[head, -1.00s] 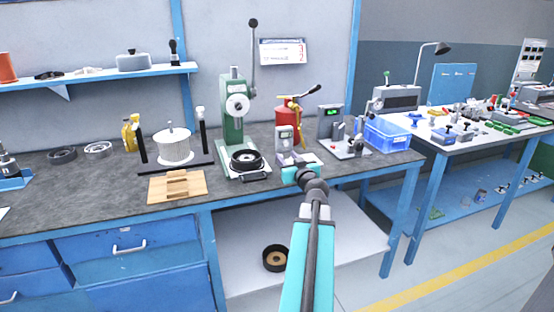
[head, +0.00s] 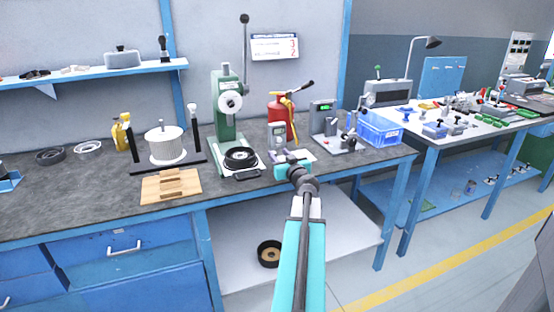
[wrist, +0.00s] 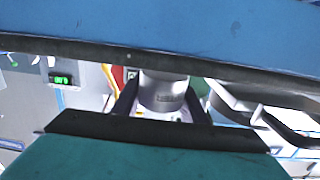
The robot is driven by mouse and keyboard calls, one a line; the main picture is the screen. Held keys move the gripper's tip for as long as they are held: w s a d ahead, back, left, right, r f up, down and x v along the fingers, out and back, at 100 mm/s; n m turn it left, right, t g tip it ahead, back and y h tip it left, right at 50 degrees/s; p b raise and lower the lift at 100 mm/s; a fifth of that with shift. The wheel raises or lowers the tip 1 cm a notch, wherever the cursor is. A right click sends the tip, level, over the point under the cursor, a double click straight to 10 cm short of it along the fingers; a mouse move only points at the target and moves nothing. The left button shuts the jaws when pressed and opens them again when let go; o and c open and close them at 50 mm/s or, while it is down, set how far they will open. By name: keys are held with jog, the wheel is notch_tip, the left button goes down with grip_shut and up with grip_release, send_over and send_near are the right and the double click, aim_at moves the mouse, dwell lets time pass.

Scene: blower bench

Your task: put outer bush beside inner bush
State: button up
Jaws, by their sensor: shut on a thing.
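In the head view my gripper (head: 286,164) is over the front of the bench, right of the green press, mostly hidden by my own arm. In the wrist view the two dark fingers (wrist: 160,104) stand either side of a pale grey metal cylinder (wrist: 163,88), which appears to be the outer bush. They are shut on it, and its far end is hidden. I cannot pick out the inner bush for certain in either view.
The green press (head: 229,105) stands left of my gripper, the red extinguisher (head: 280,118) behind it. A grey instrument (head: 323,122) and a blue crate (head: 380,129) stand to the right. A wooden block (head: 170,186) and a spool stand (head: 165,146) are further left.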

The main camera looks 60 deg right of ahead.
jog(key=shift+f, duration=0.8)
jog(key=shift+w+a, duration=0.25)
jog(key=shift+w, duration=0.05)
jog(key=shift+f, duration=0.2)
jog(key=o, duration=1.2)
jog(key=shift+s+d, duration=0.1)
jog(key=shift+r, duration=0.2)
